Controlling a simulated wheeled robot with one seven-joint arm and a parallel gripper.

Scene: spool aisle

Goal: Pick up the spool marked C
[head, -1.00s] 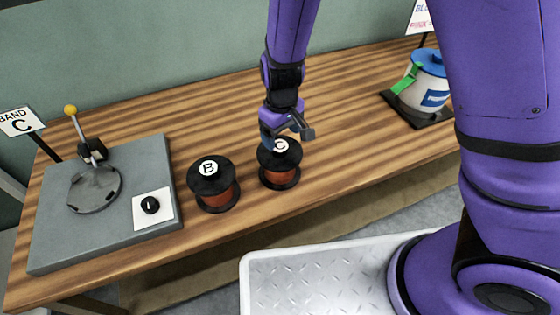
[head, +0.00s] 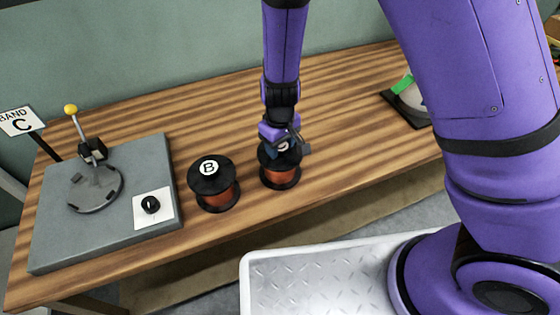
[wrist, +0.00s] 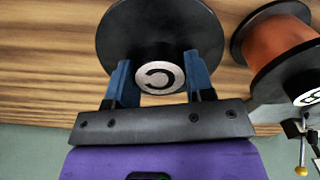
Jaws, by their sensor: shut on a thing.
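The spool marked C (head: 281,174) stands upright on the wooden bench, with black flanges and a reddish-brown winding. My gripper (head: 287,146) is over its top and partly hides its label. In the wrist view, the blue fingers of my gripper (wrist: 160,80) are on either side of the hub of spool C (wrist: 125,30), whose round white C label shows between them. The gripper is shut on this spool. I see no gap between the spool and the bench in the head view.
The spool marked B (head: 214,184) stands close to the left of spool C. A grey plate (head: 110,230) with a yellow-knobbed lever and a dial is further left, beside a "BAND C" sign (head: 20,122). A white and green container (head: 408,93) is partly hidden by my arm.

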